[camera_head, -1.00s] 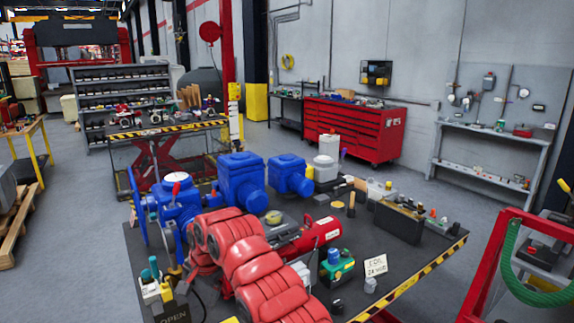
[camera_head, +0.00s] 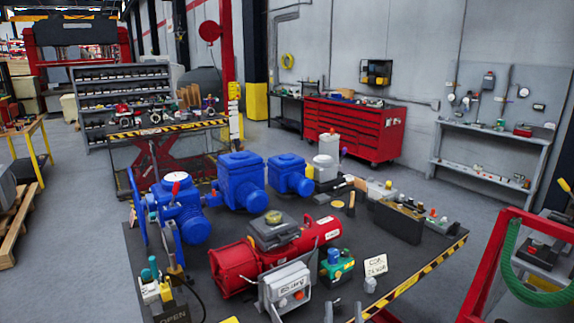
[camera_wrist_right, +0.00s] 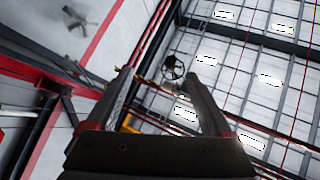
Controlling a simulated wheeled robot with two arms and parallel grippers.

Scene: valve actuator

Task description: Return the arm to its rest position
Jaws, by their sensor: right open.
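My right gripper (camera_wrist_right: 157,78) shows in the right wrist view with its two dark fingers spread apart and nothing between them. It points up toward the roof beams and ceiling panels, away from the bench. In the head view no arm or gripper can be made out. The red valve actuator (camera_head: 234,267) lies on the dark workbench, with its cylinder (camera_head: 320,230) reaching to the right and a grey housing (camera_head: 274,231) on top. A grey control box (camera_head: 287,287) stands in front of it. My left gripper is not in either view.
Blue valve units (camera_head: 241,180) stand at the back left of the workbench (camera_head: 440,258), whose edge is yellow-black striped. A green-and-blue device (camera_head: 337,266) and a small sign (camera_head: 376,266) stand at the front right. A red frame (camera_head: 490,260) with a green hose is at right.

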